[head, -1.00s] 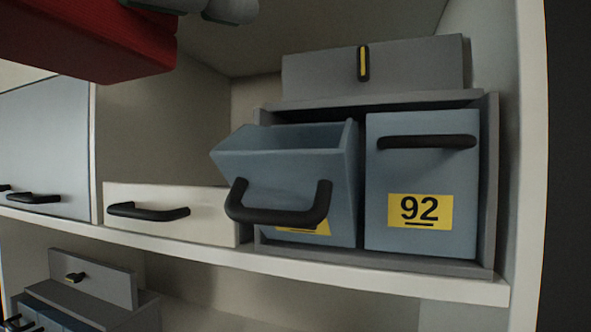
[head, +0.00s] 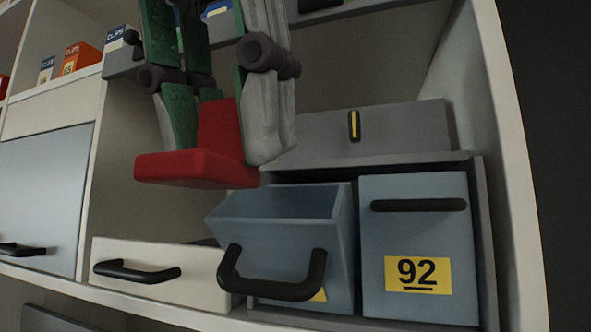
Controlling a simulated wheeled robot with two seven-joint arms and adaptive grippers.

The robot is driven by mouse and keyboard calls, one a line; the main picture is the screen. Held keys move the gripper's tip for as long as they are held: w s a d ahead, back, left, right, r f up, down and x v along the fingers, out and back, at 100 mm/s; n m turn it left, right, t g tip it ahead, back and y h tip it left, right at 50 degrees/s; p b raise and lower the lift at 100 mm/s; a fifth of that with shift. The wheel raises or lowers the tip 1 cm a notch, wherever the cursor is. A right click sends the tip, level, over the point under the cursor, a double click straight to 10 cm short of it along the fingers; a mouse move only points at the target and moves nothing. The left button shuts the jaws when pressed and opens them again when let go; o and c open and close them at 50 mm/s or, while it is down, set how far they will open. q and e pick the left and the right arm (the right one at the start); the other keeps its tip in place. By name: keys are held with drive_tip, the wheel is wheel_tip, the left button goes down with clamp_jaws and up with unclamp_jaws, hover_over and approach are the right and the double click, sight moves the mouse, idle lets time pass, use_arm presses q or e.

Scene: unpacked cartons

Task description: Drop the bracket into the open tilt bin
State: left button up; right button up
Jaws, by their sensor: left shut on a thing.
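The red L-shaped bracket (head: 195,167) hangs in the air above and to the left of the open tilt bin. My left gripper (head: 215,125) comes down from the top of the view, its grey and green fingers shut on the bracket's upright part. The open blue tilt bin (head: 282,233) is tipped forward in its grey housing, with a black handle in front and its mouth facing up. The bracket's right end is close to the bin's back left in the picture; I see no contact. My right gripper is not in view.
A closed blue bin labelled 92 (head: 418,255) stands right of the open one. A grey box (head: 365,138) sits on the housing. A white drawer (head: 150,275) is at lower left. Small cartons (head: 82,58) stand on a shelf at upper left.

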use_arm(q)
drive_tip(key=w, duration=0.2)
drive_tip(key=w+d+p, duration=0.1)
drive_tip(key=w, duration=0.1)
drive_tip(key=w+d+p, duration=0.1)
drive_tip(key=w, duration=0.2)
drive_tip(key=shift+w+d+r, duration=0.1)
drive_tip(key=shift+d+r, duration=0.05)
drive_tip(key=shift+w+d, duration=0.15)
drive_tip(key=shift+w, duration=0.25)
drive_tip(key=shift+s, duration=0.1)
drive_tip(key=w, duration=0.1)
drive_tip(key=w+p, duration=0.1)
drive_tip(key=w+d+f+p, duration=0.1)
drive_tip(key=w, duration=0.1)
drive_tip(key=shift+d, duration=0.1)
drive_tip(key=shift+s+f, duration=0.15)
drive_tip(key=shift+f, duration=0.2)
